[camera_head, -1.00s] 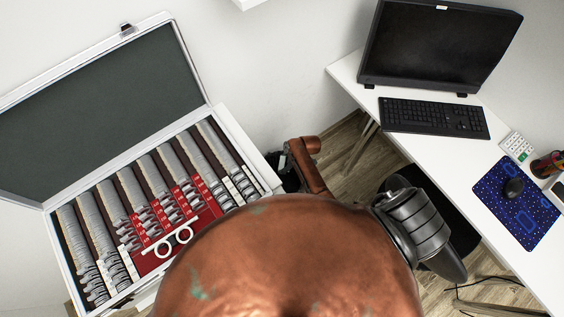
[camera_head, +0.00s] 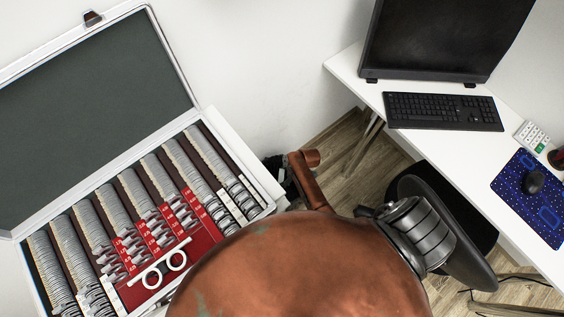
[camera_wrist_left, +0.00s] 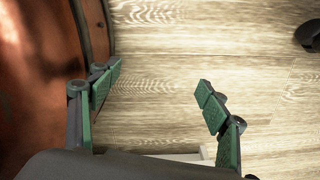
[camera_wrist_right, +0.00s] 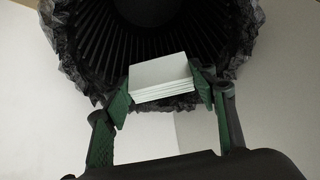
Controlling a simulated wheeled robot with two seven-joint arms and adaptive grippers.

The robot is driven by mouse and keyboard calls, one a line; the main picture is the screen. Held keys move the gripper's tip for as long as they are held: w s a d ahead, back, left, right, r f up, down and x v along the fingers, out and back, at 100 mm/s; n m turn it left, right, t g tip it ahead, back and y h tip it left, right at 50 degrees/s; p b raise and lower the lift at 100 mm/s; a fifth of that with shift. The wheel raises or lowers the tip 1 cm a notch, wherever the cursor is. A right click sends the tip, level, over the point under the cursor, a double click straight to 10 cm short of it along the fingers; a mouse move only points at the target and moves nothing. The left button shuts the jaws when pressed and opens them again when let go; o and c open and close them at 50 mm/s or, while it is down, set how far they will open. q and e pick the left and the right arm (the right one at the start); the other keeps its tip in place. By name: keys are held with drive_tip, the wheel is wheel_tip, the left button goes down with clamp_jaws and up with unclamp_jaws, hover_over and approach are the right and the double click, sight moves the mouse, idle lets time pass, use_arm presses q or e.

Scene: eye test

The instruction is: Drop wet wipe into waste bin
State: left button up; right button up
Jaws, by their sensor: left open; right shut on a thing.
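The wet wipe (camera_wrist_right: 161,76) shows in the right wrist view as a white, flat, layered block. My right gripper (camera_wrist_right: 163,92) is shut on it, with a green-padded finger at each side. The waste bin (camera_wrist_right: 122,45) is black and ribbed inside, with a crumpled dark liner round its rim. It lies behind the wipe in that view, and the wipe overlaps its near rim. I cannot tell the gap between them. My left gripper (camera_wrist_left: 158,82) is open and empty above the wood floor. In the head view my own brown body hides much of the arms.
An open lens case (camera_head: 207,237) with rows of lenses stands at the left. A white desk (camera_head: 350,69) at the right holds a monitor (camera_head: 432,35), keyboard (camera_head: 442,111) and mouse pad (camera_head: 528,200). A black chair (camera_head: 465,215) stands close to my right arm. Some wood floor (camera_head: 352,178) is bare.

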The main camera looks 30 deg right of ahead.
wheel_tip(320, 180, down, 4)
drive_tip(key=b, duration=0.3)
drive_tip(key=shift+r, duration=0.2)
drive_tip(key=shift+f+b, duration=0.35)
drive_tip(key=shift+f, duration=0.05)
use_arm(q)
drive_tip(key=w+d+r, duration=0.1)
drive_tip(key=w+r, duration=0.1)
drive_tip(key=w, duration=0.6)
drive_tip(key=shift+w+d+n, duration=0.2)
drive_tip(key=shift+w+n, duration=0.1)
drive_tip(key=shift+w, duration=0.05)
use_arm(e)
drive_tip(key=o, duration=0.9)
